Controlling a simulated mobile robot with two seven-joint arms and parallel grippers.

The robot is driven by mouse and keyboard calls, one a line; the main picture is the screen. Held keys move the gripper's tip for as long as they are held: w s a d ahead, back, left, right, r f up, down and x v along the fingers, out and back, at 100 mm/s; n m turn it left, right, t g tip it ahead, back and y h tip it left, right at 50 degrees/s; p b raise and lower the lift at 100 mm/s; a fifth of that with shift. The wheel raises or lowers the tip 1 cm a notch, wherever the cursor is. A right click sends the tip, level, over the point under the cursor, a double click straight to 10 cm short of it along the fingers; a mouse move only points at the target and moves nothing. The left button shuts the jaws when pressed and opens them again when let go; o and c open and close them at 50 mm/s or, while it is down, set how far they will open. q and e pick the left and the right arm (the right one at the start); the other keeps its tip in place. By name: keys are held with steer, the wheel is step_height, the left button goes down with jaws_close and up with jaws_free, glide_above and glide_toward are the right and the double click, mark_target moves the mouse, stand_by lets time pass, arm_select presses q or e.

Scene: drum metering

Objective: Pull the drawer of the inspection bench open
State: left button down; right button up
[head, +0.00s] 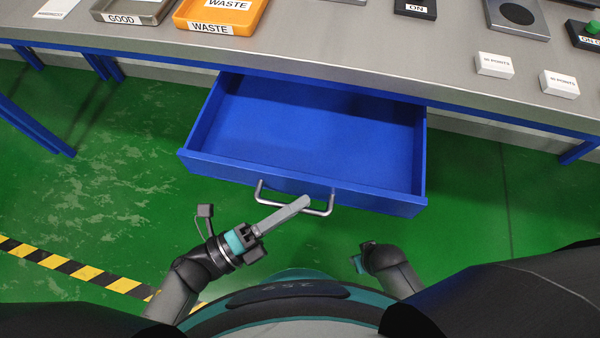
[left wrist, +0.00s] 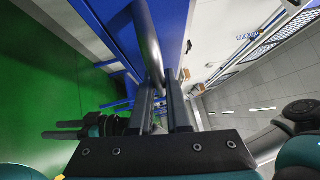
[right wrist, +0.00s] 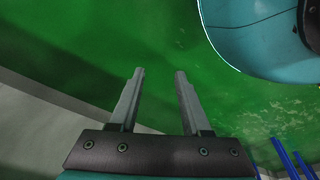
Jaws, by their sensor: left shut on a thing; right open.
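The blue drawer (head: 310,135) of the inspection bench (head: 330,55) stands pulled well out from under the top, and its inside looks empty. A grey bar handle (head: 265,193) is on its front. My left gripper (head: 300,204) is shut on the handle, near its right part. In the left wrist view the handle (left wrist: 148,40) runs between the fingers (left wrist: 164,95). My right gripper (right wrist: 158,80) is open and empty in the right wrist view. In the head view only part of the right arm shows, low in the picture, apart from the drawer.
Yellow-black floor tape (head: 75,268) lies at left. The green floor around the drawer is clear.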

arm_select(q)
steer(key=shift+s+a, duration=0.2)
steer(key=shift+s, duration=0.35)
steer(key=shift+s+a, duration=0.2)
steer(key=shift+s, duration=0.35)
arm_select(e)
steer(key=shift+s+d+f, duration=0.2)
steer(key=shift+f, duration=0.15)
arm_select(q)
steer(key=c, duration=0.9)
jaws_free()
steer(key=v, duration=1.5)
steer(key=shift+a+f+p, duration=0.1)
steer(key=shift+a+p, duration=0.05)
steer(key=shift+p, duration=0.25)
arm_select(e)
steer(key=shift+s+d+f, duration=0.35)
steer(key=shift+s+f, duration=0.05)
steer(key=shift+s, duration=0.05)
steer(key=shift+w+r, duration=0.1)
steer(key=shift+w, duration=0.1)
